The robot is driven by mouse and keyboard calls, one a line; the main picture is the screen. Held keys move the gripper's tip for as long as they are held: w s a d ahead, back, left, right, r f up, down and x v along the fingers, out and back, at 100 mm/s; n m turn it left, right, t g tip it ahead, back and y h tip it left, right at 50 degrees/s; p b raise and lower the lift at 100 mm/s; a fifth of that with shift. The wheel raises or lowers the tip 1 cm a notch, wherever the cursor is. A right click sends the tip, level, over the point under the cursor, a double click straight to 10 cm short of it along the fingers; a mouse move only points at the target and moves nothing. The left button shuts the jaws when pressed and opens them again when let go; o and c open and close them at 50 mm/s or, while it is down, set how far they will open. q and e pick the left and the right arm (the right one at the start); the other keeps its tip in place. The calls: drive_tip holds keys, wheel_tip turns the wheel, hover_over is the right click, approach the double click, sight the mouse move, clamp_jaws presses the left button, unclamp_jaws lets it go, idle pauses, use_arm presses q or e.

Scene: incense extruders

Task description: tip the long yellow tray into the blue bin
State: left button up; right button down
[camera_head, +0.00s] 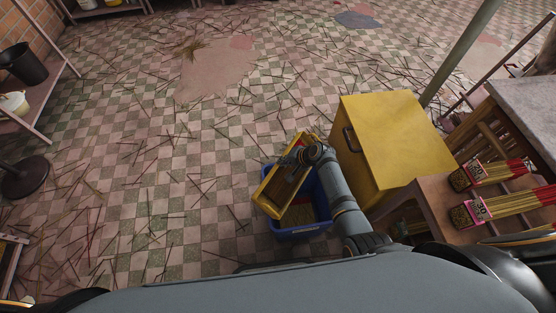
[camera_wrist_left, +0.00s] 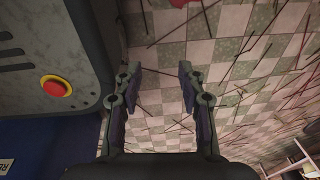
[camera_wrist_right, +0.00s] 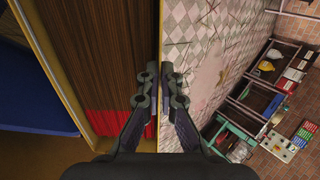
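The long yellow tray (camera_head: 266,206) is over the blue bin (camera_head: 303,231) in the head view and looks tilted. My right gripper (camera_head: 300,156) is at the tray's far part. In the right wrist view, the fingers of my right gripper (camera_wrist_right: 160,85) are closed on the tray's yellow rim (camera_wrist_right: 157,30). Brown sticks with red ends (camera_wrist_right: 105,70) appear to lie inside the tray. My left gripper (camera_wrist_left: 160,75) is open and empty above the floor.
A yellow cabinet (camera_head: 385,140) stands right of the bin. Bundles of red and yellow sticks (camera_head: 500,207) lie on a wooden table at right. A grey machine with a red button (camera_wrist_left: 55,87) is beside my left gripper. The tiled floor (camera_head: 140,130) is strewn with sticks.

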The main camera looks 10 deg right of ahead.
drive_tip(key=y+b, duration=0.1)
drive_tip(key=b, duration=0.1)
drive_tip(key=s+d+t+y+b, duration=0.1)
drive_tip(key=shift+s+d+t+b, duration=0.1)
drive_tip(key=shift+d+t+b, duration=0.15)
drive_tip(key=shift+t+b, duration=0.1)
use_arm(q)
wheel_tip(320, 180, down, 6)
drive_tip(key=w+b, duration=0.2)
drive_tip(key=w, duration=0.1)
use_arm(e)
drive_tip(key=shift+s+d+r+t+y, duration=0.2)
drive_tip(key=shift+s+d+t+y, duration=0.1)
drive_tip(key=shift+y, duration=0.1)
use_arm(q)
drive_tip(key=w+d+r+b, duration=0.1)
drive_tip(key=w+r+b, duration=0.2)
drive_tip(key=w, duration=0.3)
drive_tip(key=w+d+r+b, duration=0.1)
drive_tip(key=w+r+b, duration=0.2)
drive_tip(key=w, duration=0.4)
drive_tip(key=shift+r+b, duration=0.3)
drive_tip(key=shift+b, duration=0.5)
use_arm(e)
drive_tip(key=shift+s+d+r+t+y, duration=0.25)
drive_tip(key=shift+s+d+t+y, duration=0.3)
drive_tip(key=shift+d+y, duration=0.1)
drive_tip(key=shift+s+d+r+t+y, duration=0.25)
drive_tip(key=shift+s+d+t+y, duration=0.25)
drive_tip(key=shift+d+y, duration=0.15)
